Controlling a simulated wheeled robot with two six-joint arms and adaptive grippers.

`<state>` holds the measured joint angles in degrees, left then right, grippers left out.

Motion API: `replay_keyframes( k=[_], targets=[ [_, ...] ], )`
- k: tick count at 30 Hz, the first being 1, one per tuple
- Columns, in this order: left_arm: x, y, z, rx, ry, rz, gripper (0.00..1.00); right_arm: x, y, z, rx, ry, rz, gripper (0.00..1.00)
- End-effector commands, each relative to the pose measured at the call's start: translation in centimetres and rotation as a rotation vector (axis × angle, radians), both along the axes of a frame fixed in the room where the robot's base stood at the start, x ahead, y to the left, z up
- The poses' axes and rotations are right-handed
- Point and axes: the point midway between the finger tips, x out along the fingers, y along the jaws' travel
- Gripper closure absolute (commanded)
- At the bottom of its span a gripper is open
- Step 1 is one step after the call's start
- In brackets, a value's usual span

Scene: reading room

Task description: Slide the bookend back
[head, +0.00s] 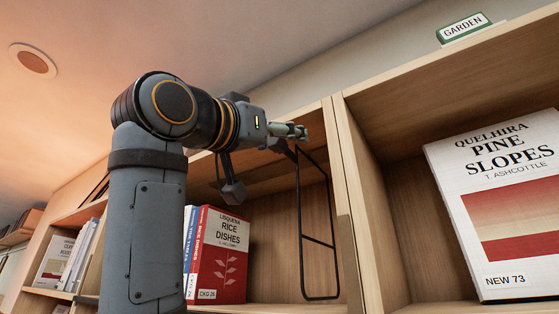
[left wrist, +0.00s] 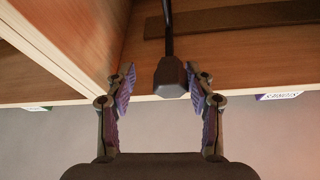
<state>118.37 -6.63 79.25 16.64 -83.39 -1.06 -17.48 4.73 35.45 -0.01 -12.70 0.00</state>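The bookend (head: 301,225) is a thin black wire frame. It stands in the middle compartment close to its right-hand divider, with a gap between it and the red book Rice Dishes (head: 222,258). My left gripper (head: 300,133) is at the compartment's front, by the frame's upper front corner. In the left wrist view my left gripper (left wrist: 160,86) is open. A dark block on a thin rod, apparently the bookend's grip (left wrist: 171,77), lies between the fingertips with gaps on both sides. My right gripper is in neither view.
A wooden divider (head: 347,190) separates this compartment from the right one, which holds the book Pine Slopes (head: 500,205). A GARDEN label (head: 464,30) stands above. In the left wrist view a wooden panel (left wrist: 70,45) rises on the left; a purple-edged label (left wrist: 278,95) is at right.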

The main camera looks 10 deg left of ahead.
Motion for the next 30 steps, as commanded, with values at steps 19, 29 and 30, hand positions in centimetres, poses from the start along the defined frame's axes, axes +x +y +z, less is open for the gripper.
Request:
replay_keyframes(
  k=[19,29,30],
  targets=[
    [-8.2,3.7,-3.6,0.000,-0.004,0.002,0.46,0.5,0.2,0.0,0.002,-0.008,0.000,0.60],
    [-10.2,4.5,-4.6,0.001,0.001,0.001,0.46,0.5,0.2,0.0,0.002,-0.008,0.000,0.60],
    [-10.2,4.5,-4.6,0.002,0.001,0.000,0.46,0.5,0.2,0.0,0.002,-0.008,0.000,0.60]
  ],
)
